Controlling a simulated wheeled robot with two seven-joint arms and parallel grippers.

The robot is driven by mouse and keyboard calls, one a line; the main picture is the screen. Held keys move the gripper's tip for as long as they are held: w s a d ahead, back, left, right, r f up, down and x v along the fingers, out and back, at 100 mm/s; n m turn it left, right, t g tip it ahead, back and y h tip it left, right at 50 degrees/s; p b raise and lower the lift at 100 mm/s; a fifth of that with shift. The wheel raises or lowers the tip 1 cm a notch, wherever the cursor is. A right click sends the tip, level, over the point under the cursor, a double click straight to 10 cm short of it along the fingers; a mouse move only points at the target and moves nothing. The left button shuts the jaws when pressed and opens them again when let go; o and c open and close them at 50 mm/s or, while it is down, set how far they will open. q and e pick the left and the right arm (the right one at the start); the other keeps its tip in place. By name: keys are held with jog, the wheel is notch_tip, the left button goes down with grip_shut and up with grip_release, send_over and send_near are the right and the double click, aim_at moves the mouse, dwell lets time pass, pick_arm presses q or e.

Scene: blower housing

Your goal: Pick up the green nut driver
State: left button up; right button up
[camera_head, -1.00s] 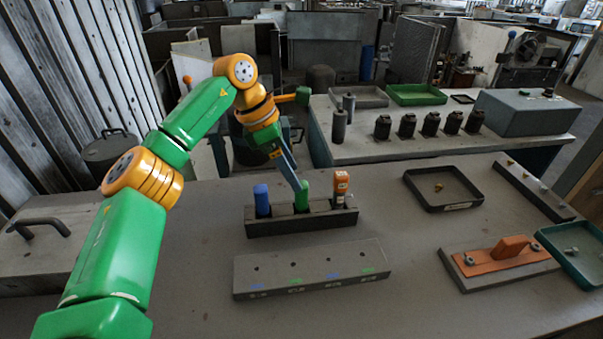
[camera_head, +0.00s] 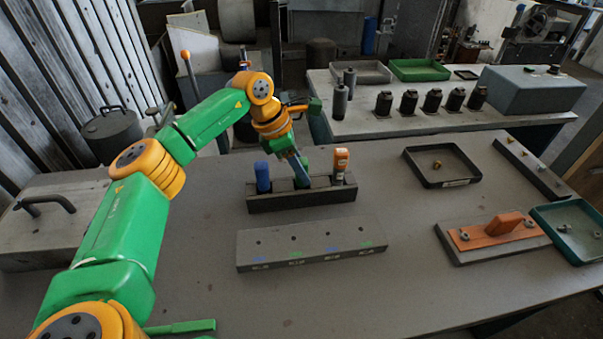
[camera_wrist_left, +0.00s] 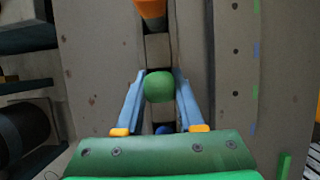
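The green nut driver (camera_wrist_left: 159,87) stands upright in the middle of a dark rack (camera_head: 325,198). In the wrist view I see the rounded top of its handle. My left gripper (camera_head: 301,179) points down at it, with one blue finger on each side of the handle in the wrist view (camera_wrist_left: 160,84). The fingers look open, with only narrow gaps beside the handle. In the head view the gripper hides most of the green driver. A blue-handled driver (camera_head: 262,176) stands left of it and an orange-handled one (camera_head: 340,164) right of it. My right gripper is out of view.
A grey block (camera_head: 312,243) with holes and coloured marks lies in front of the rack. A black tray (camera_head: 441,166), an orange part on a plate (camera_head: 497,233) and a teal tray (camera_head: 570,232) are at the right. The table's front middle is clear.

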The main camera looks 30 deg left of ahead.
pick_arm(q)
grip_shut()
notch_tip(320, 180, up, 10)
jog(key=shift+o, duration=0.5)
grip_release()
jog(key=shift+w, duration=0.1)
grip_shut()
